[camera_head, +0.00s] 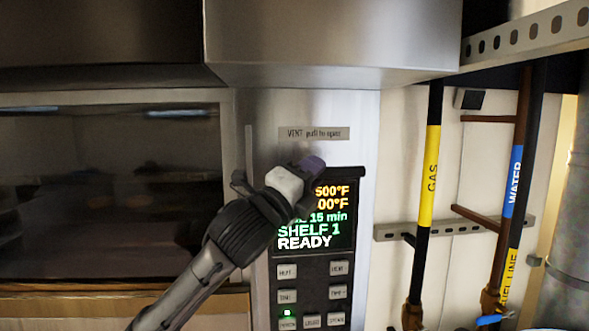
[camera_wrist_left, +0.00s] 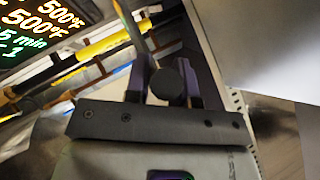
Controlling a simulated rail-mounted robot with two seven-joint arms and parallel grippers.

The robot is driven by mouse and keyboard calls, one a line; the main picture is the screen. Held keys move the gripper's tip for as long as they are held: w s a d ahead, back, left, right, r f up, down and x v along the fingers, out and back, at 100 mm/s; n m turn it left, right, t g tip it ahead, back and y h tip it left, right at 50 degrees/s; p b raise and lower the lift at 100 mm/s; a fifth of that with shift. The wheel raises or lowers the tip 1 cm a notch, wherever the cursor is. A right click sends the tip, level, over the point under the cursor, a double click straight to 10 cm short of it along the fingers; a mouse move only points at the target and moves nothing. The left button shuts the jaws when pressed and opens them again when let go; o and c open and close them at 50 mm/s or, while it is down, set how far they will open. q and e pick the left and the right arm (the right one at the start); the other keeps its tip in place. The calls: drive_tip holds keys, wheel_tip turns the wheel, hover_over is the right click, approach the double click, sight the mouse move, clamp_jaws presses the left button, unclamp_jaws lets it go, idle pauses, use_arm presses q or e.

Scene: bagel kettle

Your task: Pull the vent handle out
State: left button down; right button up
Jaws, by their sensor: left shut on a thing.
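The vent handle shows in the left wrist view as a dark round knob (camera_wrist_left: 166,84) between the two fingers of my left gripper (camera_wrist_left: 163,86), which is shut on it. In the head view my left gripper (camera_head: 308,170) is at the oven's front panel, just below the plate (camera_head: 314,133) reading "VENT pull to open". There the gripper hides the handle, so I cannot tell how far out it stands. My right gripper is in neither view.
The control display (camera_head: 325,232) reads "SHELF 1 READY", with its upper left covered by my gripper. An oven window (camera_head: 110,190) is to the left and a metal hood (camera_head: 330,45) above. Gas (camera_head: 430,160) and water (camera_head: 515,180) pipes stand at right.

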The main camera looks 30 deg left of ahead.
use_arm(q)
drive_tip(key=c, duration=1.2)
unclamp_jaws()
drive_tip(key=shift+s+d, duration=0.25)
drive_tip(key=shift+c, duration=0.2)
drive_tip(key=shift+o, duration=1.4)
drive_tip(key=shift+a, duration=0.1)
drive_tip(key=shift+s+a+f, duration=0.1)
drive_tip(key=shift+s+f, duration=0.1)
drive_tip(key=b+v, duration=0.5)
drive_tip(key=v, duration=0.8)
drive_tip(key=shift+s, duration=0.1)
